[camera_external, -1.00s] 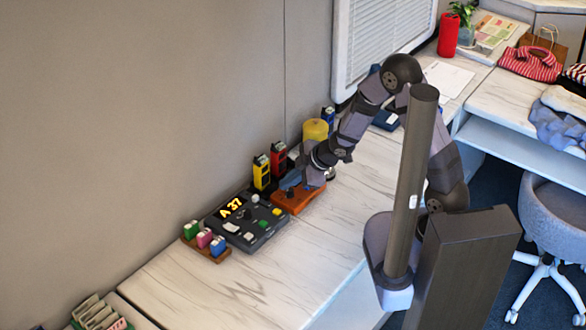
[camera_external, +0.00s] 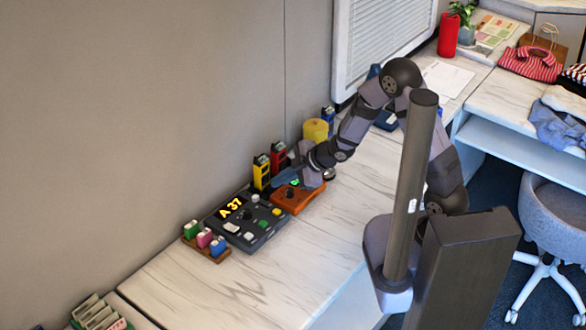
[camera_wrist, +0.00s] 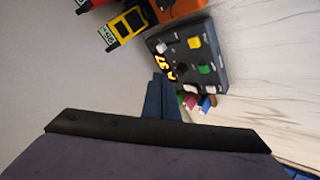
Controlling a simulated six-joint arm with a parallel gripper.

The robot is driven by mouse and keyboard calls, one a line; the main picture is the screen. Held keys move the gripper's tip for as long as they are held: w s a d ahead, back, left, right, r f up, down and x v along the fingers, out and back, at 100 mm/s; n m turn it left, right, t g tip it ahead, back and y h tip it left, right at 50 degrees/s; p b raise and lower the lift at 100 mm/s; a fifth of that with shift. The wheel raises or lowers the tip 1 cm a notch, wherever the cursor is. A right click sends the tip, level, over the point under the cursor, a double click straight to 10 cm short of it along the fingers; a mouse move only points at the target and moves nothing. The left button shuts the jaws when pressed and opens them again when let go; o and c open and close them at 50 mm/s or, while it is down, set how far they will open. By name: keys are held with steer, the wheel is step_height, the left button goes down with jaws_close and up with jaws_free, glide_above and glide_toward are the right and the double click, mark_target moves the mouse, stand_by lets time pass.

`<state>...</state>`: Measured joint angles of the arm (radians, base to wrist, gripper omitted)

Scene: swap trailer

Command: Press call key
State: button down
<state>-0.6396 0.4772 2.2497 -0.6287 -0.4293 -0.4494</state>
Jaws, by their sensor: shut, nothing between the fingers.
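A dark grey console (camera_external: 262,236) lies on the counter with a yellow "A 37" display (camera_external: 231,208), a knob and several keys. In the wrist view the console (camera_wrist: 218,50) shows a yellow key (camera_wrist: 194,42), a green key (camera_wrist: 204,69) and white keys. I cannot read which one is the call key. My gripper (camera_external: 279,180) is shut and empty, above the back edge of an orange box (camera_external: 300,203) just right of the console. In the wrist view its blue fingertips (camera_wrist: 160,80) point towards the display side of the console. They appear apart from the keys.
A yellow handset (camera_external: 261,172) and a red handset (camera_external: 277,158) stand behind the orange box, close to my gripper. A wooden rack (camera_external: 212,250) with small coloured blocks sits left of the console. A yellow roll (camera_external: 315,130) stands farther back. The front counter is clear.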

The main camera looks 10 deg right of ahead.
steer(key=shift+f+b, duration=3.35)
steer(key=shift+f, duration=0.55)
steer(key=shift+f, duration=0.1)
steer(key=shift+f+b, duration=0.35)
steer(key=shift+b, duration=0.05)
steer(key=shift+f+b, duration=0.45)
steer(key=shift+f, duration=0.1)
steer(key=shift+r, duration=0.1)
steer(key=shift+r+p, duration=0.9)
step_height(320, 180, up, 5)
steer(key=p, duration=0.4)
steer(key=shift+p, duration=0.3)
